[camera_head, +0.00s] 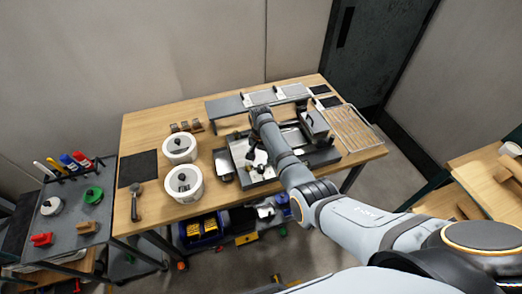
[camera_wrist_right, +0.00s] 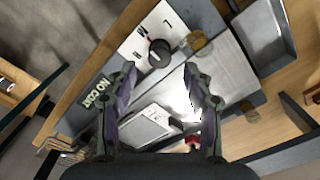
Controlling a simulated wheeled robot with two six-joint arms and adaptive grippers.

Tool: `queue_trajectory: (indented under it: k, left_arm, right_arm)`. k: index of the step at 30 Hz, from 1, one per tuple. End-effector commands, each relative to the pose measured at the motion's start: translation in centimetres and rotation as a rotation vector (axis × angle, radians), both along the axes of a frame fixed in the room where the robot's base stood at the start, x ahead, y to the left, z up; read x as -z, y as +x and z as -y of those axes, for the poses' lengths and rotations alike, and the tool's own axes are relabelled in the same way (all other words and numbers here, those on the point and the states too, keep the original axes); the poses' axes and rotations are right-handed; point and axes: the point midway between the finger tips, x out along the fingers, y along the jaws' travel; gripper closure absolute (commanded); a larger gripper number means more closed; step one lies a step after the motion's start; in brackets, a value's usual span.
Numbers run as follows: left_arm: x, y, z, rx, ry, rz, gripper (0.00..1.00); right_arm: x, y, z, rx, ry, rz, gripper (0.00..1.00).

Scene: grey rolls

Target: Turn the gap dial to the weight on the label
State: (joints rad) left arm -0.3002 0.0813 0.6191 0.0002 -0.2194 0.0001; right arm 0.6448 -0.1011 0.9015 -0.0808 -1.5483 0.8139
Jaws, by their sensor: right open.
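The gap dial is a round black knob (camera_wrist_right: 159,54) with a small red mark beside it. It sits on a white plate (camera_wrist_right: 133,44) with dark letters, on the grey machine (camera_head: 264,183) on the bench. In the right wrist view my right gripper (camera_wrist_right: 159,72) is open, its two fingertips apart on either side just below the knob; contact cannot be told. A pale card (camera_wrist_right: 146,128), perhaps the label, lies between the fingers lower down; its print is unreadable. In the head view my right gripper (camera_head: 256,157) hangs over the machine, partly hidden by my arm. My left gripper is not in view.
Two white round pots (camera_head: 183,184) stand left of the machine. The bench (camera_head: 150,120) is clear at back left.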

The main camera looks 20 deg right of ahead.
Motion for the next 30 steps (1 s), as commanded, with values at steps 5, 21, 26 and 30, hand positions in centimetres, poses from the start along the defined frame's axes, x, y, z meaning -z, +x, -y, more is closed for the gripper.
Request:
queue_trajectory:
  k: [5,21,26,30]
  left_arm:
    - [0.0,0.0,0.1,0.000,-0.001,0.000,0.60]
    - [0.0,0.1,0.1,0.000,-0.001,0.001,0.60]
    - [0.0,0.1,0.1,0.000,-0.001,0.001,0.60]
    - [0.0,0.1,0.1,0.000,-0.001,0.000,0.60]
  right_arm:
    - [-4.5,0.1,0.0,0.000,0.000,0.004,0.48]
    - [-7.8,0.0,0.0,0.000,0.000,0.000,0.48]
    - [-7.8,0.0,0.0,0.000,0.000,0.000,0.48]
    - [-7.4,-0.3,0.3,-0.006,-0.001,0.004,0.48]
